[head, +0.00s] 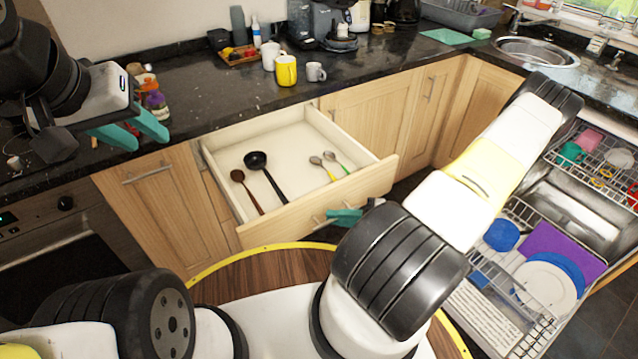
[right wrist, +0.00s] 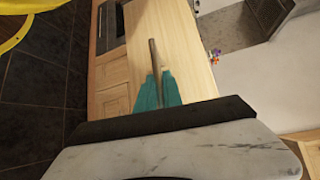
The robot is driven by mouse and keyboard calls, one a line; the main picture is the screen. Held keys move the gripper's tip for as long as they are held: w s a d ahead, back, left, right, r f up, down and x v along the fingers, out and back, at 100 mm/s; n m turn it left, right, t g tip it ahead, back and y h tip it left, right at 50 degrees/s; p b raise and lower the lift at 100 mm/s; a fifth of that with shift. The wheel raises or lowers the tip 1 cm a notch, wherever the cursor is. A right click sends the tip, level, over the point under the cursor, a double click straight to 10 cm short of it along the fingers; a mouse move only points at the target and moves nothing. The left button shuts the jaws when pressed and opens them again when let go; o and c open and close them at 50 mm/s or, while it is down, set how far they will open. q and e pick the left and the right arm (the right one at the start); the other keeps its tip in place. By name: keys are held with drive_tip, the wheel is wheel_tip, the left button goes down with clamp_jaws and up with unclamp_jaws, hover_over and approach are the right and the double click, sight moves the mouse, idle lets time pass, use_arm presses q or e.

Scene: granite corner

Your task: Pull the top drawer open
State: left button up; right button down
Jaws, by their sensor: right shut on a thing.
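The top drawer (head: 304,203) stands pulled out from the wooden cabinet, and its inside shows. In it lie a black ladle (head: 262,172), a brown spoon (head: 244,187) and two smaller spoons (head: 328,166). My right gripper (head: 345,214) is at the drawer's front, shut on the drawer handle (head: 318,222). In the right wrist view the teal fingers (right wrist: 157,92) close around the bar handle (right wrist: 153,55) on the wooden front. My left gripper (head: 130,131) is over the counter's front edge at the left, its teal fingers apart and nothing seen between them.
The dark counter (head: 190,88) holds a yellow mug (head: 287,71), white mugs, bottles and appliances. At the right an open dishwasher (head: 560,215) has its racks out with dishes. An oven (head: 50,245) is at the lower left. Small bottles (head: 155,103) stand beside my left gripper.

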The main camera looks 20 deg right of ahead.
drive_tip(key=shift+s+d, duration=0.1)
drive_tip(key=shift+d, duration=0.05)
drive_tip(key=c, duration=1.5)
unclamp_jaws()
drive_tip(key=v, duration=0.7)
drive_tip(key=shift+s+d, duration=0.25)
drive_tip(key=shift+d, duration=0.1)
